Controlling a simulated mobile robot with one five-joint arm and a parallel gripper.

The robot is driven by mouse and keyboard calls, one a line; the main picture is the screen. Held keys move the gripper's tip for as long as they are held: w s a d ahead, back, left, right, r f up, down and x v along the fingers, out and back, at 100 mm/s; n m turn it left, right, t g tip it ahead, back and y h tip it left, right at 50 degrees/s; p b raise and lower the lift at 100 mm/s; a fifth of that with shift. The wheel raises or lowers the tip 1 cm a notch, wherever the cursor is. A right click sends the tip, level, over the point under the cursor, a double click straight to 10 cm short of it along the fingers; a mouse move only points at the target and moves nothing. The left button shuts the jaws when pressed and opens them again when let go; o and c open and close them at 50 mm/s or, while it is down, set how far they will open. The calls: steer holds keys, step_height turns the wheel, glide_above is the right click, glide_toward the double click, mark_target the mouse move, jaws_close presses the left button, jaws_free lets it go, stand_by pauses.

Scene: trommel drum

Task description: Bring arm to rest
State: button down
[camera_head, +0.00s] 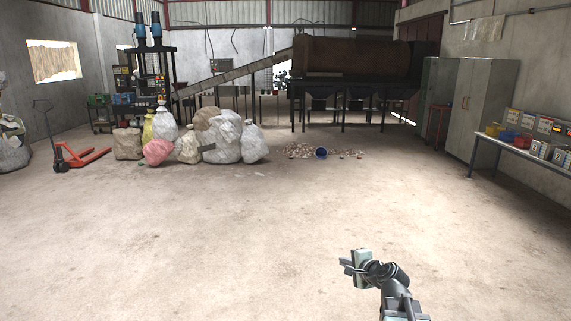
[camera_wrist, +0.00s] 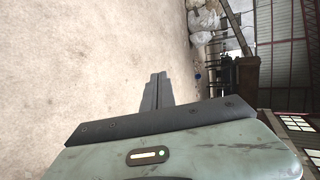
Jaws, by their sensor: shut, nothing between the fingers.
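My arm rises from the lower right of the head view, bent over to the left. My gripper (camera_head: 345,264) is at its end, above the bare floor and apart from everything else. In the wrist view the two dark fingers of my gripper (camera_wrist: 158,78) lie side by side against each other. They are shut with nothing between them.
Open concrete floor (camera_head: 190,240) surrounds my arm. Filled sacks (camera_head: 222,140) stand at the back left, beside an orange pallet jack (camera_head: 76,160). A rubble pile (camera_head: 300,150) with a blue bucket (camera_head: 321,153) lies before the trommel drum (camera_head: 350,57). A bench (camera_head: 545,163) and cabinets (camera_head: 474,105) line the right.

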steer(key=s+a+f+n+g, duration=0.3)
steer(key=a+n, duration=0.1)
steer(key=a, duration=0.2)
steer(key=s+a+f+n+g, duration=0.2)
steer(key=s+a+f+n, duration=0.15)
steer(key=a, duration=0.25)
steer(key=s+d+f+n+g+h, duration=0.2)
steer(key=s+d+f+n+g, duration=0.1)
steer(key=s, duration=0.4)
steer(key=s+d+f+n+g+h, duration=0.2)
steer(key=s+d+f+n+g, duration=0.1)
steer(key=s, duration=0.4)
steer(key=shift+s+d+f+n+g, duration=0.25)
steer(key=shift+d+n+g, duration=0.2)
steer(key=shift+n, duration=0.4)
steer(key=shift+r, duration=0.1)
